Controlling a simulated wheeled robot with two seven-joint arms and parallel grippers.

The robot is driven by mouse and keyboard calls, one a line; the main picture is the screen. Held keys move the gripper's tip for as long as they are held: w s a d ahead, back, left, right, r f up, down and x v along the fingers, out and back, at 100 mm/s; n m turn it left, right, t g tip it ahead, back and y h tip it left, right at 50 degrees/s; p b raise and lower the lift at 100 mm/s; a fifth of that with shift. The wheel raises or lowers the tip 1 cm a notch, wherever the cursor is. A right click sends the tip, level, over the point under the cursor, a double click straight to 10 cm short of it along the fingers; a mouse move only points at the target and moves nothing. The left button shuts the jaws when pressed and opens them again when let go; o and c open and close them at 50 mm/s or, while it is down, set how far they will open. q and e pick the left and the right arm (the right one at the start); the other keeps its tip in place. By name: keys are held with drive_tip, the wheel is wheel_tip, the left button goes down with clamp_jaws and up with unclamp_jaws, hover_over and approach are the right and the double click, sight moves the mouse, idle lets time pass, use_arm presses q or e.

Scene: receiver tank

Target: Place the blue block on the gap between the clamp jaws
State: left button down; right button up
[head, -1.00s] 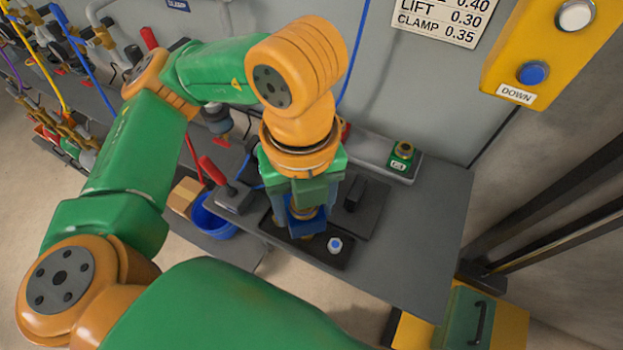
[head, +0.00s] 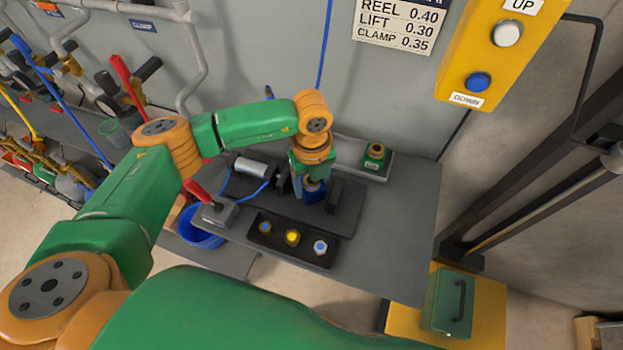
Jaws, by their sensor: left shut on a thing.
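My left gripper (head: 312,180) points down over the clamp and is shut on the blue block (head: 313,195), whose upper part the fingers hide. The clamp stands on a dark base plate (head: 345,222), with one dark jaw (head: 335,194) to the right of the block and another dark jaw (head: 283,180) to its left. In the picture the block is between the two jaws, low near the plate. I cannot tell whether it touches the plate or either jaw. My right gripper is not in view.
A black tray (head: 268,245) with several small round pieces lies in front of the clamp. A red-handled lever box (head: 215,214) and blue bucket (head: 200,238) are at left. The bench's right side (head: 405,230) is clear.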

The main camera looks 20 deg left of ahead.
use_arm(q)
drive_tip(key=shift+f, duration=0.2)
drive_tip(key=shift+c, duration=2.1)
unclamp_jaws()
drive_tip(key=shift+r, duration=0.1)
drive_tip(key=shift+r, duration=0.7)
wheel_tip(320, 180, up, 10)
drive_tip(key=shift+r+b, duration=0.2)
drive_tip(key=shift+b, duration=1)
drive_tip(key=shift+r, duration=0.3)
